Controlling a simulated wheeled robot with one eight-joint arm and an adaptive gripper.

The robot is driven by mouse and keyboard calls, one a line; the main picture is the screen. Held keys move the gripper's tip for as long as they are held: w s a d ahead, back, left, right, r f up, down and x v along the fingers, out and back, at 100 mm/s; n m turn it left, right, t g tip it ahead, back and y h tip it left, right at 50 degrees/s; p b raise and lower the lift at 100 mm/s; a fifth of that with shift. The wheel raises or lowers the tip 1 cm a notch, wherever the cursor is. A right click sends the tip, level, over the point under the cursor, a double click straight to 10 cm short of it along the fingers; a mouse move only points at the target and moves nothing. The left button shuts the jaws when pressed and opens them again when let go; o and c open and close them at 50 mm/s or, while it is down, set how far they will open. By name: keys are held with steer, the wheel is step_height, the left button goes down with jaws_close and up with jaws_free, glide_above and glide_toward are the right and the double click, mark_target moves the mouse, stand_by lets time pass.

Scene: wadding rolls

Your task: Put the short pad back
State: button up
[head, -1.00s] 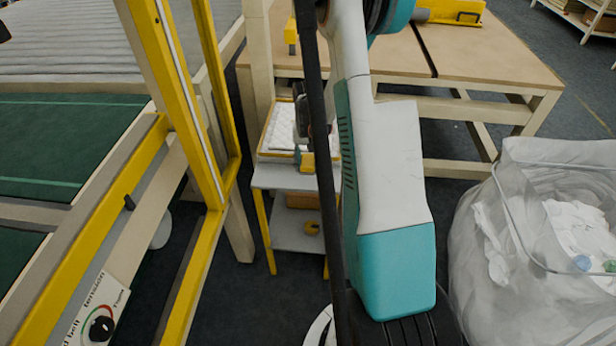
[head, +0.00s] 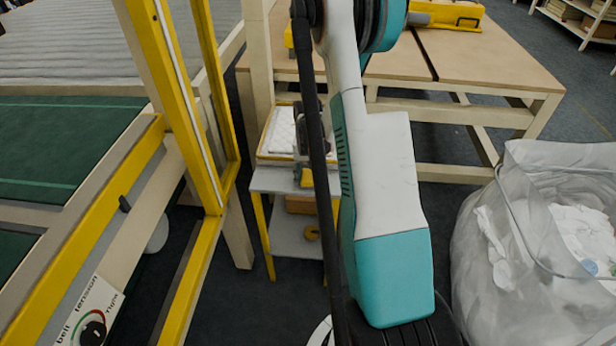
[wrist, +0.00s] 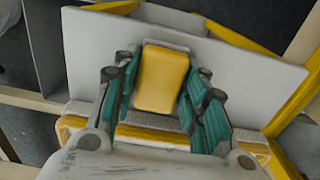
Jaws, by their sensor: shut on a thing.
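My gripper (wrist: 162,100) is shut on a yellow block (wrist: 162,78) with a pale edge, its teal finger pads on either side. I cannot tell for sure that this block is the short pad. The block is over the pale grey top of a small stand (wrist: 245,85); I cannot tell whether it touches it. A yellow-edged tray (wrist: 150,134) lies below the fingers in the wrist view. In the head view the tray with white quilted pads (head: 283,137) sits on the stand (head: 275,180), and my arm hides part of it and most of my gripper.
A yellow-framed machine with a green belt (head: 70,150) stands close on the left. A wooden table (head: 480,75) is behind. A clear bag of white scraps (head: 530,240) stands on the right.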

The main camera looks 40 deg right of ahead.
mark_target(309, 176)
steer(key=o, duration=1.3)
steer(key=shift+c, duration=0.2)
steer(key=shift+r+p, duration=0.1)
steer(key=shift+p, duration=0.25)
step_height(309, 176, up, 14)
steer(key=p, duration=0.5)
steer(key=shift+d+p, duration=0.2)
steer(key=shift+p, duration=0.1)
steer(key=shift+s, duration=0.1)
